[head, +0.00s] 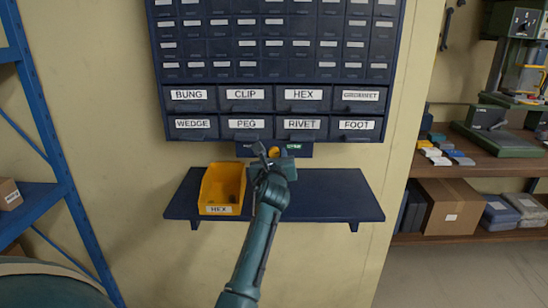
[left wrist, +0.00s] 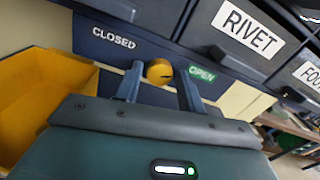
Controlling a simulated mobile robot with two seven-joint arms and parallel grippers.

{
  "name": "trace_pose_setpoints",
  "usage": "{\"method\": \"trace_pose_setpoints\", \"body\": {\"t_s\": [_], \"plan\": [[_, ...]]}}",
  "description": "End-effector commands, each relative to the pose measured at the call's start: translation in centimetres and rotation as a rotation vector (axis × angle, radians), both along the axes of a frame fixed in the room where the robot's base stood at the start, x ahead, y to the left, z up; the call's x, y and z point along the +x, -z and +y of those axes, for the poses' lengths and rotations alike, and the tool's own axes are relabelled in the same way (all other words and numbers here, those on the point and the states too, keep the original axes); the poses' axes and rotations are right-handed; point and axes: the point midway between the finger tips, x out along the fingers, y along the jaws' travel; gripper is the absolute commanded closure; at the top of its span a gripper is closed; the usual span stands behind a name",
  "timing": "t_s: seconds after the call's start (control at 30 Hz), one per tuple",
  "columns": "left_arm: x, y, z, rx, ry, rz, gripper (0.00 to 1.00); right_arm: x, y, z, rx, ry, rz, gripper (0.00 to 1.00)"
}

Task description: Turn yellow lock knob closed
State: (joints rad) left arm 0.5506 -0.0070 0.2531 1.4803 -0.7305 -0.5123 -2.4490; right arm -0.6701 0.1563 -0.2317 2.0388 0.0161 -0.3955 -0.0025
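The yellow lock knob (left wrist: 158,71) sits on a dark plate under the drawer cabinet, between the word CLOSED on the left and the green word OPEN on the right. A small dark mark shows on its right side, towards OPEN. In the head view the knob (head: 274,152) is partly hidden by my left gripper (head: 268,156). In the left wrist view the two fingers of my left gripper (left wrist: 160,82) are apart, one on each side of the knob. I cannot tell whether they touch it. My right gripper is not in view.
The drawer cabinet (head: 282,85) with labelled drawers hangs above the plate. A dark shelf (head: 335,195) below carries a yellow HEX bin (head: 221,190), just left of my left gripper. The shelf's right half is clear. A blue rack (head: 45,140) stands at left.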

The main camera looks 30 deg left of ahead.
Motion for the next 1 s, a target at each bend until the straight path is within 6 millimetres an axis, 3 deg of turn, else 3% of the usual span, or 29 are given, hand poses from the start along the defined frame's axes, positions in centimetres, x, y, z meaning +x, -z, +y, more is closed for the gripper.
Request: {"method": "trace_pose_setpoints", "body": {"t_s": [0.4, 0.73, 1.0], "plan": [[-0.02, 0.01, -0.01, 0.0, 0.0, 0.0, 0.95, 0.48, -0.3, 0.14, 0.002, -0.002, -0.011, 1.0], [-0.03, -0.05, 0.01, -0.044, 0.0, -0.027, 0.95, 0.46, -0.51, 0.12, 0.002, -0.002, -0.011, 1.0], [-0.05, -0.07, 0.01, -0.198, 0.0, -0.121, 0.95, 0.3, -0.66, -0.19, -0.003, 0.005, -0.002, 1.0]]}}
